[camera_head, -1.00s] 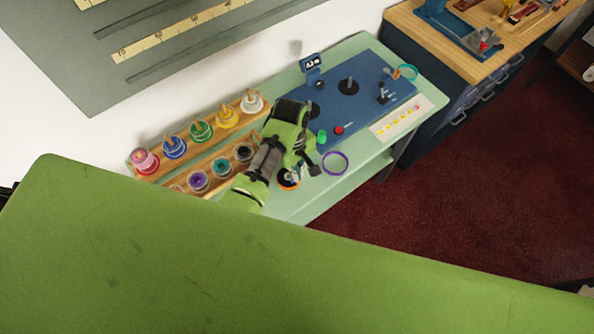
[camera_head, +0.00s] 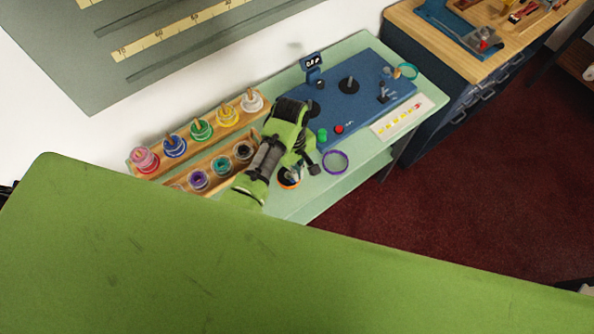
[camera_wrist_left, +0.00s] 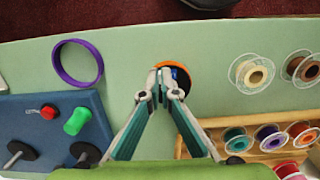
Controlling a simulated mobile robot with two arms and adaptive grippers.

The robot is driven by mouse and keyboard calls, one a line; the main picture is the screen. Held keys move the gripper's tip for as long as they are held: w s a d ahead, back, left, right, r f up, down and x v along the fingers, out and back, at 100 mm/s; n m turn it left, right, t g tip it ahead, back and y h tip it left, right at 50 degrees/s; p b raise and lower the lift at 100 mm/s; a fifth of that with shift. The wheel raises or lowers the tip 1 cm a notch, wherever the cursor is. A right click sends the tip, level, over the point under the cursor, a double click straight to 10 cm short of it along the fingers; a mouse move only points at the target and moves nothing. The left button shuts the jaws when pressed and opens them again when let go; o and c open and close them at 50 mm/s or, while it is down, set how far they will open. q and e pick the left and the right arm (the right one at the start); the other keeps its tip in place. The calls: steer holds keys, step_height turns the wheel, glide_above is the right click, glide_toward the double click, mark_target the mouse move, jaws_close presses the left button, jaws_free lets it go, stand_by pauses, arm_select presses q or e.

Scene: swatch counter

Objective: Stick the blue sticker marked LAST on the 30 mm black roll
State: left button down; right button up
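My left gripper (camera_head: 296,172) reaches over the counter, pointing down. In the left wrist view its fingertips (camera_wrist_left: 160,88) are close together over an orange-rimmed ring (camera_wrist_left: 182,78) with a dark inside and a bit of blue. I cannot tell whether they grip anything. A black roll (camera_head: 243,151) sits at the right end of the front rack row, beside teal (camera_head: 220,168) and purple (camera_head: 198,181) rolls. A white sticker sheet (camera_head: 412,108) with yellow and pink stickers lies at the counter's front right. My right gripper is not in view.
The blue device base (camera_head: 360,70) carries a small screen (camera_head: 311,62), dark posts, a green knob and a red button. A purple ring (camera_head: 346,163) lies on bare counter. The wooden rack (camera_wrist_left: 190,150) holds coloured rolls. Clear-flanged spools (camera_wrist_left: 252,74) lie near the gripper.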

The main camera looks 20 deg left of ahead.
arm_select(q)
steer(key=shift+f, duration=0.35)
stand_by(0.4)
stand_by(0.6)
stand_by(0.4)
steer(key=c, duration=2.2)
jaws_free()
steer(key=shift+r, duration=3.5)
